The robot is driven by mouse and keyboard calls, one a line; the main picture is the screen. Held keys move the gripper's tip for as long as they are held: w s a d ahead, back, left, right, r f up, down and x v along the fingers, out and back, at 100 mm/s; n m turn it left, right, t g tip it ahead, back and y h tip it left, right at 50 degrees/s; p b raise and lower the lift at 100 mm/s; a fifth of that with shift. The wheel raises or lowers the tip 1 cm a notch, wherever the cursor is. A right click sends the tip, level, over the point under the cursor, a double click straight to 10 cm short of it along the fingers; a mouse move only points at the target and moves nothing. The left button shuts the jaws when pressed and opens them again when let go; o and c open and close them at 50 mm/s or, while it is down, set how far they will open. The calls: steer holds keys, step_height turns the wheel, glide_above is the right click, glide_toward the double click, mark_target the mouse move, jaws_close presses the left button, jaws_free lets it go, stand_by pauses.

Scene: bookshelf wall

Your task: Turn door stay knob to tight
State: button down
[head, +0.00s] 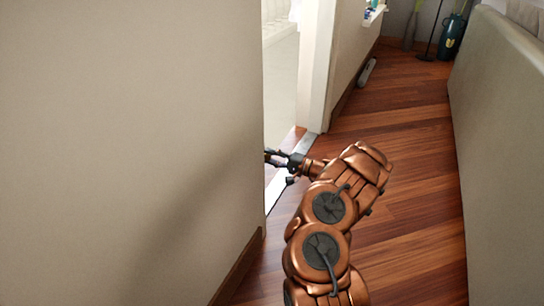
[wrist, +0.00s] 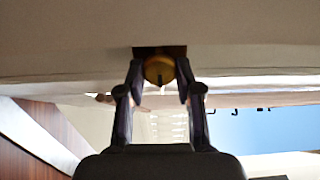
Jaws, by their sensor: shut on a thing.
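The door stay knob (wrist: 159,68) is a round, brass-yellow knob with a dark mark on its lower part, in the upper middle of the wrist view. It sits at a dark plate under a pale surface. My gripper (wrist: 159,80) has one finger on each side of the knob and is shut on it. In the head view my gripper (head: 272,156) reaches left into the doorway, at the edge of the beige wall. The knob is hidden there behind that wall edge.
The beige wall (head: 120,130) fills the left of the head view. A white door frame (head: 317,65) stands beyond my gripper. Wood floor (head: 410,130) lies open to the right, bounded by a pale panel (head: 505,150). A dark green container (head: 451,37) stands at the far end.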

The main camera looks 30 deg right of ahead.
stand_by(0.3)
steer(key=c, duration=1.1)
jaws_free()
steer(key=v, duration=1.2)
steer(key=shift+f, duration=0.1)
